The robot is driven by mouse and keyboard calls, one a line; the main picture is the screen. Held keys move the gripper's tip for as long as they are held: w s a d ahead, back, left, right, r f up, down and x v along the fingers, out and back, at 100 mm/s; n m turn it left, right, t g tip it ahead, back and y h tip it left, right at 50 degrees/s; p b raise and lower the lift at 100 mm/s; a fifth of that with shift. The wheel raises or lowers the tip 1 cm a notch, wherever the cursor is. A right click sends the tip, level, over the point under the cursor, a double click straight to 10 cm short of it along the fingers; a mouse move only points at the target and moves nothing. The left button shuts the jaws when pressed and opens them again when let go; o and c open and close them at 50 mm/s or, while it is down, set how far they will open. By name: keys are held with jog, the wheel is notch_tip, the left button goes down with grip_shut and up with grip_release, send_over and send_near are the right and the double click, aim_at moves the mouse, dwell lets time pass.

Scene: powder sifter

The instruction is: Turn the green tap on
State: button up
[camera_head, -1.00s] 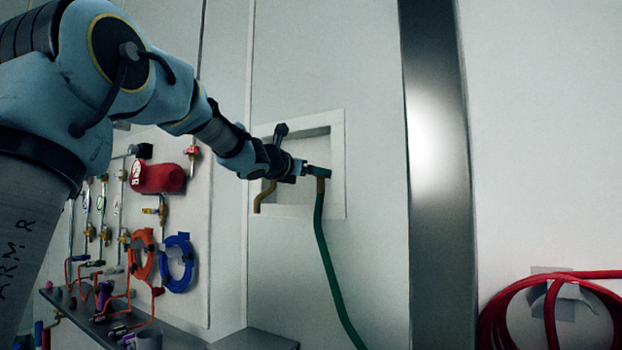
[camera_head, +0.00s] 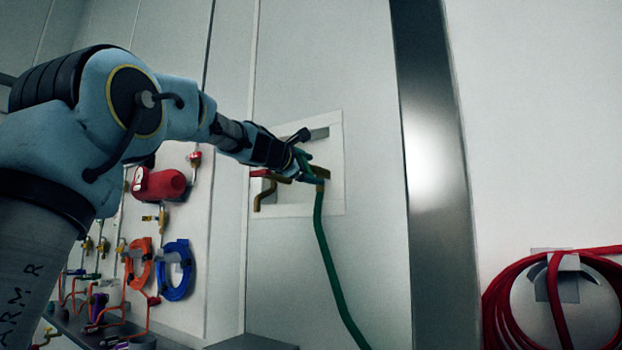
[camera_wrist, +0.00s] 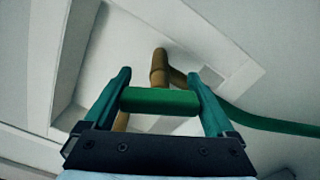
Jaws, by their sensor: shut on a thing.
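The green tap handle (camera_wrist: 160,100) shows in the wrist view as a short bar lying between my two teal fingers. My gripper (camera_wrist: 160,84) is shut on it. The brass tap body (camera_wrist: 160,68) rises behind the bar, and a green hose (camera_wrist: 262,122) runs off to the right. In the head view, my gripper (camera_head: 306,167) is at the right part of a white wall recess, and it partly hides the green tap. The green hose (camera_head: 321,235) hangs down from this tap.
A red-handled tap (camera_head: 264,175) with a brass spout is left of my gripper in the same recess. The recess frame (camera_head: 337,165) surrounds both taps. A coiled red hose (camera_head: 495,320) hangs at the right. Blue (camera_head: 177,270) and orange coils hang at the left.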

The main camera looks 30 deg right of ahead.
jog(key=m+b, duration=0.3)
jog(key=m, duration=0.2)
jog(key=shift+f, duration=0.15)
jog(key=shift+m, duration=0.3)
dwell(0.3)
jog(key=o, duration=1.1)
jog(key=shift+c, duration=0.2)
jog(key=shift+s+a, duration=0.1)
jog(key=b+v, duration=0.5)
jog(key=v, duration=0.5)
jog(key=shift+a, duration=0.25)
jog(key=shift+s, duration=0.1)
